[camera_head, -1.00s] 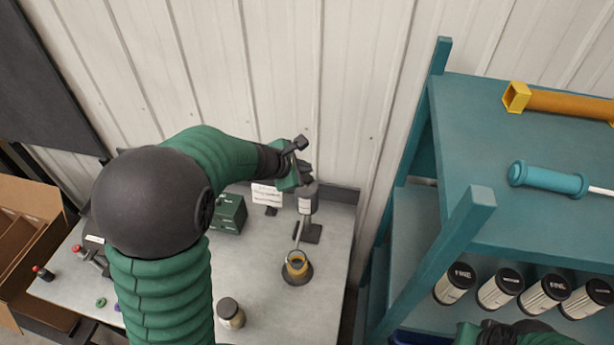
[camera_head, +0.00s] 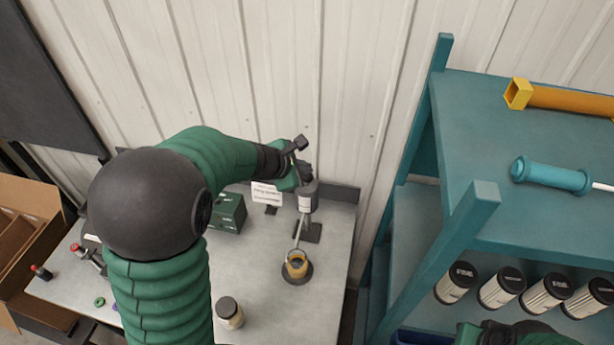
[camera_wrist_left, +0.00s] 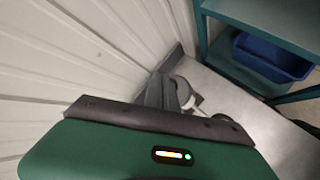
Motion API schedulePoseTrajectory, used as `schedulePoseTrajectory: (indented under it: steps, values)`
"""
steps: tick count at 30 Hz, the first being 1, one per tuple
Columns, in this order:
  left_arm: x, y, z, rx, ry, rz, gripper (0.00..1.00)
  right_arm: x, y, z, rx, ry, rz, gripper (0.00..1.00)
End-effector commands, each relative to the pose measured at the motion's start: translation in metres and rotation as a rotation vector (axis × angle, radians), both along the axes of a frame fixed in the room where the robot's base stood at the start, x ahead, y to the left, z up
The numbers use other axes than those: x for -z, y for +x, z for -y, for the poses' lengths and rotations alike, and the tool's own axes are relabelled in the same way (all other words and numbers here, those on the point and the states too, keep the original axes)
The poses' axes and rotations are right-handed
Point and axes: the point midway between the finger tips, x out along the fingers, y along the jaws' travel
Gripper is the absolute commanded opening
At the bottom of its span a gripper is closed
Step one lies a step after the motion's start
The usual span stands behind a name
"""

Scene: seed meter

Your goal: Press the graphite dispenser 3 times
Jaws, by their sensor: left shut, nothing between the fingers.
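The graphite dispenser (camera_head: 306,203) is a grey canister with a white label on a dark stand at the back of the bench. A thin pale spout runs down from it towards a small cup with a yellow band (camera_head: 296,264), which sits on a dark round base. My left gripper (camera_head: 302,168) is shut and empty, at the top of the dispenser; I cannot tell whether it touches. In the left wrist view, my gripper's dark parts hide most of the dispenser. My right gripper (camera_head: 510,332) shows only in part at the bottom right edge, its fingers unclear.
A green box (camera_head: 230,213) and a white sign (camera_head: 266,195) stand left of the dispenser. A dark-lidded jar (camera_head: 229,313) stands at the bench front. A teal shelf (camera_head: 470,130) with several labelled jars is on the right. The ribbed wall is close behind.

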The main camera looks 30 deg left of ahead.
Motion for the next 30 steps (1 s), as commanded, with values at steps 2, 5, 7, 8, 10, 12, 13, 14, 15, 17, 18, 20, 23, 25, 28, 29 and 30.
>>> schedulePoseTrajectory:
  steps: [2, 5, 7, 8, 10, 12, 13, 14, 15, 17, 18, 20, 23, 25, 28, 29, 30]
  values:
    - [0.0004, -0.0002, 0.0000, 0.000, 0.000, 0.000, 0.00, 0.0008, 0.0000, 0.0000, 0.000, 0.000, 0.000, 0.00]
    - [-0.0001, -0.0001, 0.0000, 0.000, 0.000, 0.000, 0.00, 0.0003, 0.0000, 0.0000, 0.000, 0.000, 0.000, 0.00]
    - [-0.0001, 0.0000, 0.0001, 0.000, 0.000, 0.000, 0.00, 0.0002, -0.0001, 0.0000, 0.000, 0.000, 0.000, 0.00]
    - [-0.0001, -0.0001, 0.0000, 0.000, 0.000, 0.000, 0.00, 0.0003, 0.0000, 0.0000, 0.000, 0.000, 0.000, 0.00]
    - [0.0003, 0.0000, 0.0001, 0.000, 0.000, 0.000, 0.00, 0.0007, 0.0000, 0.0000, 0.000, 0.000, 0.000, 0.00]
    - [0.0010, -0.0001, 0.0001, 0.000, 0.000, 0.000, 0.00, 0.0015, 0.0000, 0.0000, 0.000, 0.000, 0.000, 0.00]
    - [0.0015, 0.0000, 0.0001, 0.000, 0.000, 0.000, 0.00, 0.0019, 0.0000, 0.0000, 0.000, 0.000, 0.000, 0.00]
    - [0.0019, 0.0000, 0.0001, 0.000, 0.000, 0.000, 0.00, 0.0024, 0.0000, 0.0000, 0.000, 0.000, 0.000, 0.00]
    - [0.0024, 0.0000, 0.0000, 0.000, 0.000, 0.000, 0.00, 0.0030, 0.0000, 0.0000, 0.000, 0.000, 0.000, 0.00]
    - [0.0031, 0.0000, 0.0001, 0.000, 0.000, 0.000, 0.00, 0.0037, 0.0000, 0.0000, 0.000, 0.000, 0.000, 0.00]
    - [0.0035, 0.0001, 0.0001, 0.000, 0.000, 0.000, 0.00, 0.0041, 0.0000, 0.0000, 0.000, 0.000, 0.000, 0.00]
    - [0.0042, 0.0001, 0.0000, -0.001, 0.000, 0.001, 0.00, 0.0048, 0.0000, 0.0000, 0.000, 0.000, 0.000, 0.00]
    - [0.0053, 0.0000, 0.0001, -0.001, 0.000, 0.001, 0.00, 0.0061, 0.0000, 0.0000, 0.000, 0.000, 0.000, 0.00]
    - [0.0061, 0.0001, 0.0001, -0.001, 0.000, 0.001, 0.00, 0.0070, 0.0000, 0.0000, 0.000, 0.000, 0.000, 0.00]
    - [0.0072, 0.0001, 0.0000, 0.000, 0.000, 0.000, 0.00, 0.0081, 0.0000, 0.0000, 0.000, 0.000, 0.000, 0.00]
    - [0.0075, 0.0000, 0.0000, 0.000, 0.000, 0.000, 0.00, 0.0085, 0.0000, 0.0000, 0.000, 0.000, 0.000, 0.00]
    - [0.0081, 0.0000, 0.0000, -0.001, -0.001, 0.000, 0.00, 0.0089, 0.0000, 0.0000, 0.000, 0.000, 0.000, 0.00]
